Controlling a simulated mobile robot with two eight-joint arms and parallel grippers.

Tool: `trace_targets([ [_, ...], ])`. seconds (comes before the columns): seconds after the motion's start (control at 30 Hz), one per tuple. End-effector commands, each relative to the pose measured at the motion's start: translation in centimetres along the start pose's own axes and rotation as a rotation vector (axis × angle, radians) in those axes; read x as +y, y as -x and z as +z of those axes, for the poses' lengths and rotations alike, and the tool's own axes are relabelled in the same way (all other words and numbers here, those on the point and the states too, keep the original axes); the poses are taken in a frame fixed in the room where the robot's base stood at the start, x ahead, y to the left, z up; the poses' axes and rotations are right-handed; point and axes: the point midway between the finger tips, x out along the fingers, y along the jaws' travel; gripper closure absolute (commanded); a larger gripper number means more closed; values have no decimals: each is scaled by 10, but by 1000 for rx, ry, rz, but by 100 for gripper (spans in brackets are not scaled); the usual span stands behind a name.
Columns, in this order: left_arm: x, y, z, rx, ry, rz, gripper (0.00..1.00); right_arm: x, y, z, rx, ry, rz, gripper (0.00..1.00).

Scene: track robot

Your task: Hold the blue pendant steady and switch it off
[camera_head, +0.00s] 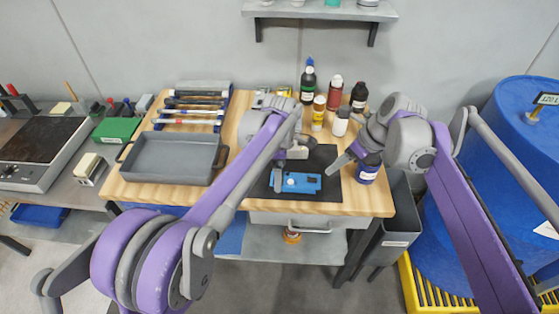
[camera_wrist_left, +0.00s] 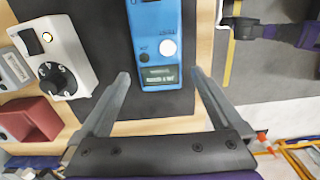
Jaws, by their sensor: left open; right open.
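The blue pendant (camera_head: 298,182) lies flat on a dark mat (camera_head: 325,156) near the front of the wooden worktop. In the left wrist view the pendant (camera_wrist_left: 157,25) shows a white round button, a small dark button and a display. My left gripper (camera_head: 279,178) is over the pendant's left end. In its wrist view its open fingers (camera_wrist_left: 160,74) stand either side of the display end, with gaps between. My right gripper (camera_head: 354,164) is open and empty, right of the pendant and apart from it; part of it shows in the left wrist view (camera_wrist_left: 240,25).
In the left wrist view a white box with a black knob (camera_wrist_left: 55,55) and a red block (camera_wrist_left: 28,120) lie left of the pendant. A grey tray (camera_head: 174,158) stands left on the worktop. Several bottles (camera_head: 307,82) stand behind. A blue drum (camera_head: 520,160) is at right.

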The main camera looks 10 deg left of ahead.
Motion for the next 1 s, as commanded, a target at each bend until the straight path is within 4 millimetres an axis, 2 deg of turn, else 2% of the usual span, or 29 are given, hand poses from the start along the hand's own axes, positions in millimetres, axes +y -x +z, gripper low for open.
trace_targets([
  [0.2,0,-21,0,0,0,0,0,0,0,0,0,0,0,50],
  [0.53,0,-24,0,0,-1,0,0,0,0,0,0,0,0,50],
  [0.57,0,-24,0,0,-1,0,4,0,0,0,0,0,0,50],
  [1.0,0,-24,0,0,-1,0,83,0,0,0,0,0,0,50],
])
